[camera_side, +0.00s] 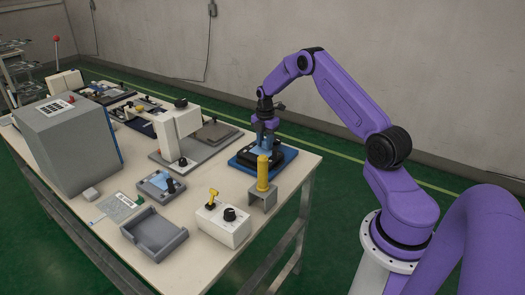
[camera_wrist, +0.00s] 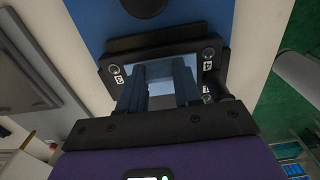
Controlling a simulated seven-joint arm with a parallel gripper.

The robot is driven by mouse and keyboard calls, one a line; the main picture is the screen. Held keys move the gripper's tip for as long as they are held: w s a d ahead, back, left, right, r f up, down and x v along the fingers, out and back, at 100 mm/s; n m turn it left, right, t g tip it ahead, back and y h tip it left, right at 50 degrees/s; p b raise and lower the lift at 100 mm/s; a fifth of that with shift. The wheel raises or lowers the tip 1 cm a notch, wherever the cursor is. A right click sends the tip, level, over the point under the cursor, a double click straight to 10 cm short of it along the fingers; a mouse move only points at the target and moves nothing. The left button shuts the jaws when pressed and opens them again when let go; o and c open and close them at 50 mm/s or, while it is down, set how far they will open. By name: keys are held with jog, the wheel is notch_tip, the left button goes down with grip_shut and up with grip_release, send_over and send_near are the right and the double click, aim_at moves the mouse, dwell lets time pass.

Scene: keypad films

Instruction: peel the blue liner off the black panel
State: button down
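The black panel (camera_wrist: 107,72) lies on a blue mat at the bench's right end; it also shows in the side view (camera_side: 247,158). The light-blue liner (camera_wrist: 205,66) covers the panel's middle, inside the dark frame. In the side view the liner (camera_side: 258,151) shows as a pale patch under my gripper (camera_side: 265,143). In the wrist view my gripper (camera_wrist: 160,70) points down over the panel, its two blue-grey fingers apart with a gap between them. The fingers hide the liner's centre, and I cannot tell whether they touch it.
The blue mat (camera_side: 287,157) sits near the bench edge. A yellow-handled tool (camera_side: 262,175) on a grey stand is close in front. A white press-like device (camera_side: 180,130) stands to the left. A white control box (camera_side: 222,225) and grey tray (camera_side: 154,234) lie nearer.

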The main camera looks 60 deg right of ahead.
jog(key=shift+r, duration=0.65)
dwell(0.5)
jog(key=shift+r, duration=3.85)
